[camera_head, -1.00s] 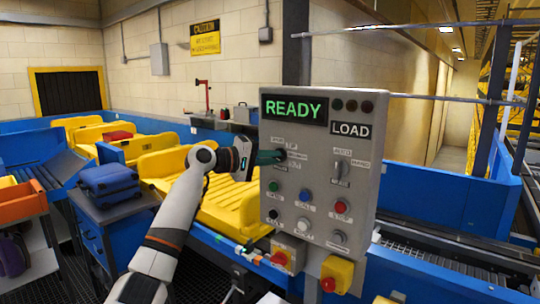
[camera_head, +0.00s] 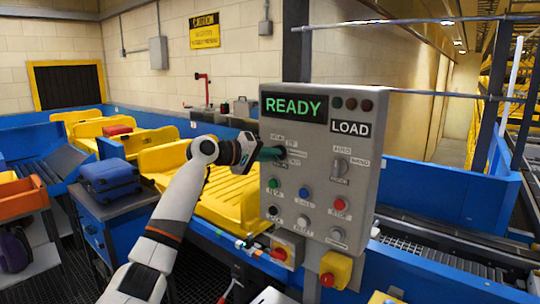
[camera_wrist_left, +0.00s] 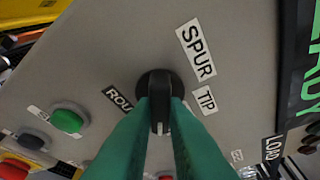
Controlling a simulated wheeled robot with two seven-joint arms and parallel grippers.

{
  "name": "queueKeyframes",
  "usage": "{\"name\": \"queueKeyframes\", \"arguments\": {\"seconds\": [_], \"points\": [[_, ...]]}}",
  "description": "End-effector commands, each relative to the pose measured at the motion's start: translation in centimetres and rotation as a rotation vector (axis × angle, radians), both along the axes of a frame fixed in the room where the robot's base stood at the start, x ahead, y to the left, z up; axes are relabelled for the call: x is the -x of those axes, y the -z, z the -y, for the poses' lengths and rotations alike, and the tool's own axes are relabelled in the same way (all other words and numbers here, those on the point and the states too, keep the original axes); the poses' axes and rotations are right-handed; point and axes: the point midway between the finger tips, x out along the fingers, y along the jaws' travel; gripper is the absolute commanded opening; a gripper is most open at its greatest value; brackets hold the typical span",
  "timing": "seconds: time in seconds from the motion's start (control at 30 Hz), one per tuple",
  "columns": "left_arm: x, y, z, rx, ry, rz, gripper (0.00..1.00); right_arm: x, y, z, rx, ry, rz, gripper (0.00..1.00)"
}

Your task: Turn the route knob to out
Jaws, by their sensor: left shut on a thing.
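The route knob (camera_wrist_left: 158,88) is a black round selector on the grey control panel (camera_head: 320,250). The green fingers of my left gripper (camera_head: 281,153) are closed on its grip in the left wrist view (camera_wrist_left: 160,115). A white mark shows on the knob between the fingertips. Labels reading SPUR (camera_wrist_left: 197,51) and TIP (camera_wrist_left: 206,101) stand beside it. Another label starting ROU (camera_wrist_left: 118,97) is partly covered by the fingers, and the OUT label cannot be made out. The panel display (camera_head: 294,107) reads READY in green. My right gripper is not in view.
A second selector (camera_head: 341,166) sits right of the route knob. Several coloured push buttons, including a green one (camera_head: 273,184) and a red one (camera_head: 340,204), lie below. Yellow trays (camera_head: 232,205) stand behind my left arm.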

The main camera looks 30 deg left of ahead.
Motion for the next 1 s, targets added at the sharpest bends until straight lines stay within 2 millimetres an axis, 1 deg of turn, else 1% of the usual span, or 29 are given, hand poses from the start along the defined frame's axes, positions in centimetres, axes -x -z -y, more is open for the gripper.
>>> {"name": "queueKeyframes", "arguments": {"seconds": [0.03, 0.07, 0.1, 0.2, 0.47, 0.57, 0.67, 1.0], "points": [[0.0, 0.4, 0.1, -0.005, 0.003, -0.008, 0.0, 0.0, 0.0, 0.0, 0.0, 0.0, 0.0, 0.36], [0.0, 0.4, 0.1, -0.005, 0.003, -0.008, 0.14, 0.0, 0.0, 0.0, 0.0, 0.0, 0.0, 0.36], [0.0, 0.4, 0.1, -0.005, 0.002, -0.008, 0.21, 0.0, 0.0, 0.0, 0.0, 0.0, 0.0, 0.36], [0.0, 0.3, 0.1, -0.003, 0.002, -0.006, 0.35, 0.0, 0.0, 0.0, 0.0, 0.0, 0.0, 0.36], [0.0, 0.1, 0.0, -0.001, 0.0, -0.003, 0.35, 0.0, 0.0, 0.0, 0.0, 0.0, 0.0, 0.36], [0.5, 0.1, -0.3, -0.001, -0.001, -0.002, 0.35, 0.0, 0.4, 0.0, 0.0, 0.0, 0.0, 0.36], [1.7, 0.1, -0.9, -0.004, -0.002, -0.002, 0.35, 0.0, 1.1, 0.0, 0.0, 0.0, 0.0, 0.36], [8.1, -1.2, -3.7, -0.004, -0.002, -0.003, 0.35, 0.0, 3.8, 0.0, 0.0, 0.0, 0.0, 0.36]]}}
